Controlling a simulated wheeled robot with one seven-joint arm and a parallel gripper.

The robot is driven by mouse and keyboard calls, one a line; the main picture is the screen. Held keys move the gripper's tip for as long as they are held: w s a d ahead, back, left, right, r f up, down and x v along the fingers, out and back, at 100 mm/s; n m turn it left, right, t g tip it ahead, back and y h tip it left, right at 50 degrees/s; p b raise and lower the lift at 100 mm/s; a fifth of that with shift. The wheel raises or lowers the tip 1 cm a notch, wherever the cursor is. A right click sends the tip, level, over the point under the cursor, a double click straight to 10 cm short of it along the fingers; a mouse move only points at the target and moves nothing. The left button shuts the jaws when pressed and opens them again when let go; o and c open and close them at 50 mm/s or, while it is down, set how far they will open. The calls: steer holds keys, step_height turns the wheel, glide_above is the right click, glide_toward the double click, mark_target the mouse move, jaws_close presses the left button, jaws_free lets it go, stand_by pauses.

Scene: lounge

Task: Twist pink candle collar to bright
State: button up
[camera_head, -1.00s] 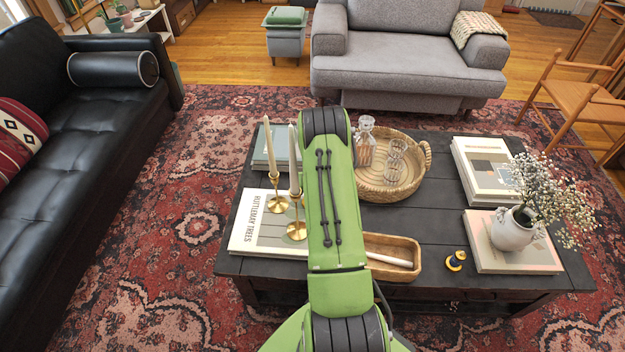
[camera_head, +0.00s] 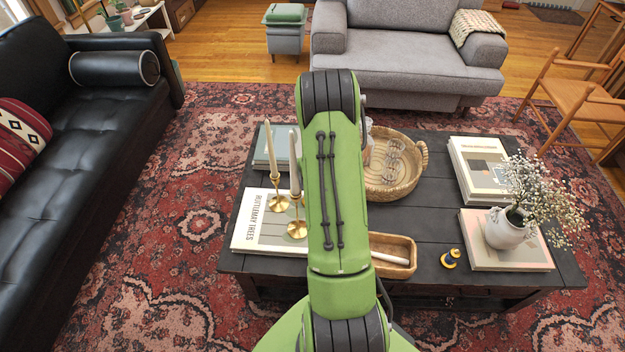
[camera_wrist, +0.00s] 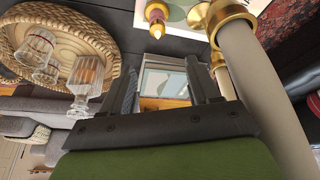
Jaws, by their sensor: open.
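In the wrist view, a small candle-shaped piece with a pink band (camera_wrist: 156,12) and a gold tip shows at the top edge, partly cut off. The pink band looks like the collar; its setting cannot be told. I cannot pick it out in the head view, where my green arm covers the middle of the table. My gripper (camera_wrist: 163,76) is open in the wrist view, with two dark fingers apart and nothing held between them. The pink piece lies beyond the fingertips, apart from them. My gripper is hidden in the head view.
Two cream candles in brass holders (camera_head: 297,228) stand left of my arm; one candle (camera_wrist: 262,95) looms close at the right in the wrist view. A wicker tray (camera_head: 408,190) with glassware, a wooden tray (camera_head: 392,270) and a vase (camera_head: 503,232) on books share the dark table (camera_head: 435,215).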

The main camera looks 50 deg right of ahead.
steer(key=w+d+n+g+y+b, duration=0.1)
steer(key=w+d+n+g, duration=0.15)
steer(key=n, duration=1.15)
steer(key=w+d+n+g+y+b, duration=0.1)
steer(key=w+n, duration=0.2)
steer(key=n, duration=1)
steer(key=f+b, duration=0.2)
steer(key=f, duration=0.5)
steer(key=f+b, duration=0.3)
steer(key=f, duration=0.4)
steer(key=shift+s+f, duration=0.2)
steer(key=shift+f, duration=0.15)
steer(key=shift+c, duration=0.2)
steer(key=c, duration=1)
